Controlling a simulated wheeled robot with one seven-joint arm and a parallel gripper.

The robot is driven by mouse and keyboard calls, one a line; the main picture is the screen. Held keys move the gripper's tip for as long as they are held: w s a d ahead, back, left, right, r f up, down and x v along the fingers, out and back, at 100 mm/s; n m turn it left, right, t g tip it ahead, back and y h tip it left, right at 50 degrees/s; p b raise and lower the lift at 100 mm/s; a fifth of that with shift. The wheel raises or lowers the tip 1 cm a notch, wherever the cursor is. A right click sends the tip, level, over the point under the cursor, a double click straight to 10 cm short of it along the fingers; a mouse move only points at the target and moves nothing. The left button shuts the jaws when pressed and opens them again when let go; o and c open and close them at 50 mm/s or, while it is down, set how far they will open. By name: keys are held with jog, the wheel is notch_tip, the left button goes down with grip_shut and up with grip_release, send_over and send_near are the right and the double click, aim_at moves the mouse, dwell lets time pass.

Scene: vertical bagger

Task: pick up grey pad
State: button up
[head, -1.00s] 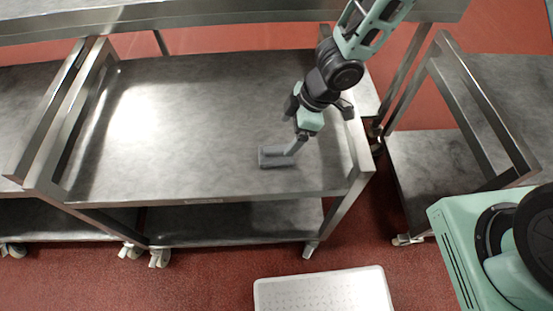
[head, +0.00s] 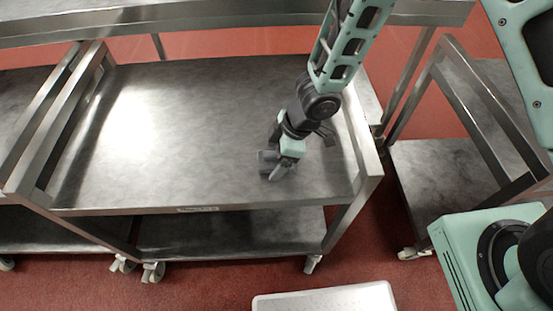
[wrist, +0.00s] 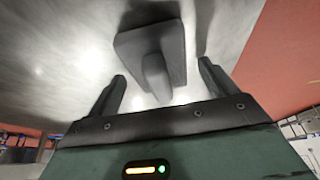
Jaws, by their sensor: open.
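The grey pad (head: 266,157) lies on the steel top of the cart (head: 190,120), right of its middle and towards the near edge. In the wrist view the grey pad (wrist: 132,43) is a flat dark plate with a raised rounded grip pointing towards my gripper. My gripper (head: 275,167) is low over the cart top and partly hides the pad in the head view. In the wrist view my gripper (wrist: 162,78) is open, with one finger on each side of the raised grip. Clear gaps show between the grip and both fingers.
The cart top is otherwise bare, with raised rails (head: 358,130) at its sides. Another cart (head: 445,170) stands to the right and a third at the left. A white perforated item (head: 325,300) is at the bottom edge. A long steel surface (head: 200,20) crosses the back.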

jog(key=c, duration=1.2)
jog(key=shift+r, duration=0.15)
notch_tip(320, 180, up, 10)
jog(key=p, duration=0.6)
jog(key=shift+p, duration=0.35)
jog(key=shift+o, duration=1)
